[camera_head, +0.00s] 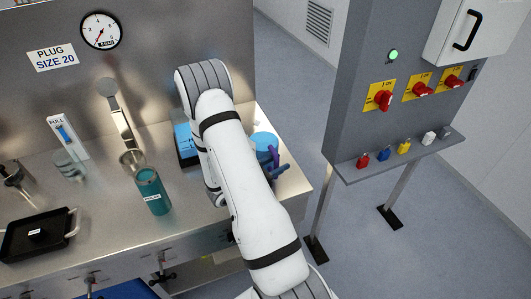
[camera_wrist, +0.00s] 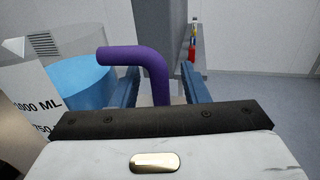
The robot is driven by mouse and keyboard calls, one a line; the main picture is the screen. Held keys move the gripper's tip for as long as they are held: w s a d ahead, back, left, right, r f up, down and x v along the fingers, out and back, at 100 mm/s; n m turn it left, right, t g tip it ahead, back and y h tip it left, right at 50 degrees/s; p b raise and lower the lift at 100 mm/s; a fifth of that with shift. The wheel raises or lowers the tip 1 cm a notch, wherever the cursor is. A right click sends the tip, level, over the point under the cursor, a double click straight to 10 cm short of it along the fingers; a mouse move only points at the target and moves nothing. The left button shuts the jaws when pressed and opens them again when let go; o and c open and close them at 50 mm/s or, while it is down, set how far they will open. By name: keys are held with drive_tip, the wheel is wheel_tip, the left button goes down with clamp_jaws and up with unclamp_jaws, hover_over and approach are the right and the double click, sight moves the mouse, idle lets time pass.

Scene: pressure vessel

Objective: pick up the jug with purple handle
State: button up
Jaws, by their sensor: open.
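The jug's purple handle (camera_wrist: 157,68) stands between the two blue fingers of my gripper (camera_wrist: 158,88) in the wrist view. The fingers are apart, with visible space beside the handle. The jug (camera_wrist: 28,84) is clear-walled with "1000 ML" marks and blue contents, and lies just left of the fingers. In the head view the jug's blue top (camera_head: 264,141) and a bit of its purple handle (camera_head: 274,155) show right of my arm, near the bench's right end. My gripper (camera_head: 277,166) is there too, partly hidden by my arm.
A teal cylinder (camera_head: 152,192) stands on the steel bench (camera_head: 110,215) left of my arm. A black tray (camera_head: 38,232) lies at the far left. A grey cabinet (camera_head: 355,110) with red switches and a shelf (camera_head: 400,157) of padlocks stands right, across a floor gap.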

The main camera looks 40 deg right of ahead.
clamp_jaws()
idle(0.4)
drive_tip(key=shift+r, duration=0.1)
